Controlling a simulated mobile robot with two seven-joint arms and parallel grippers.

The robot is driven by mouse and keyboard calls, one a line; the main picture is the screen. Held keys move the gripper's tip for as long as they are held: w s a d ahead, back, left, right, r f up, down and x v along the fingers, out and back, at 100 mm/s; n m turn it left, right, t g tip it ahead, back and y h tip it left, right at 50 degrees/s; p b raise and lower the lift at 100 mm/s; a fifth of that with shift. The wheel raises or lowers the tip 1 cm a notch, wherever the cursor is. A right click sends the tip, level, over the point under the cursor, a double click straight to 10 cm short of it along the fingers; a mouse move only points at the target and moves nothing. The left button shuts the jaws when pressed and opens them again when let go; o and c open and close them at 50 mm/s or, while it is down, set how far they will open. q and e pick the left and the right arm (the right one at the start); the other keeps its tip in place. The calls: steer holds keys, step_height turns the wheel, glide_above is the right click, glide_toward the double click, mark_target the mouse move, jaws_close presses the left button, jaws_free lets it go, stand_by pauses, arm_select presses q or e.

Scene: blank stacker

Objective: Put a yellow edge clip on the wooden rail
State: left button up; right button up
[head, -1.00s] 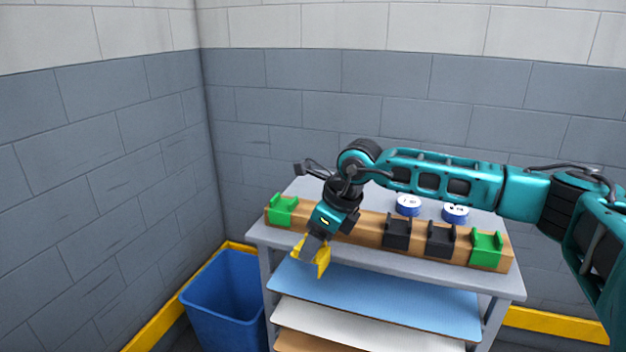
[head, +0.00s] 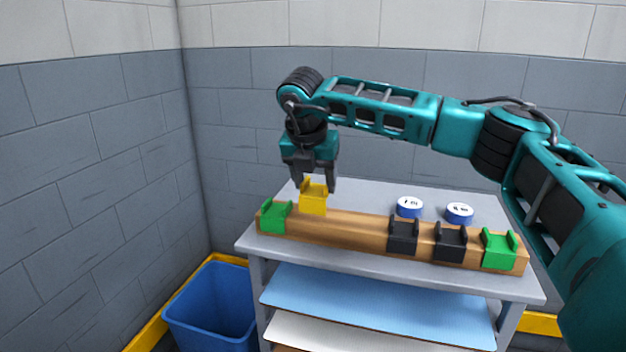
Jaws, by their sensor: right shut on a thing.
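The wooden rail (head: 355,234) lies along the front of the grey table. A yellow edge clip (head: 313,199) is between the fingers of my right gripper (head: 315,187), which is shut on it and points down. The clip is upright over the left part of the rail, to the right of the left green clip (head: 275,216). Its lower edge meets the rail's top edge in the picture; I cannot tell whether it touches. Two black clips (head: 403,236) and a right green clip (head: 499,250) sit on the rail. My left gripper is not in view.
Two blue-and-white round discs (head: 410,207) stand on the grey table (head: 372,193) behind the rail. A blue bin (head: 212,308) stands on the floor at the left. Sheets (head: 375,302) lie on shelves below. The rail between the left green clip and the black clips is bare.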

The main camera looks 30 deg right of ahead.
mark_target(317, 219)
step_height(317, 219, down, 2)
steer(key=shift+f+b, duration=0.1)
steer(key=shift+b, duration=0.5)
steer(key=shift+f+b, duration=1.4)
steer(key=shift+f, duration=0.6)
steer(key=shift+f, duration=0.2)
steer(key=o, duration=1.1)
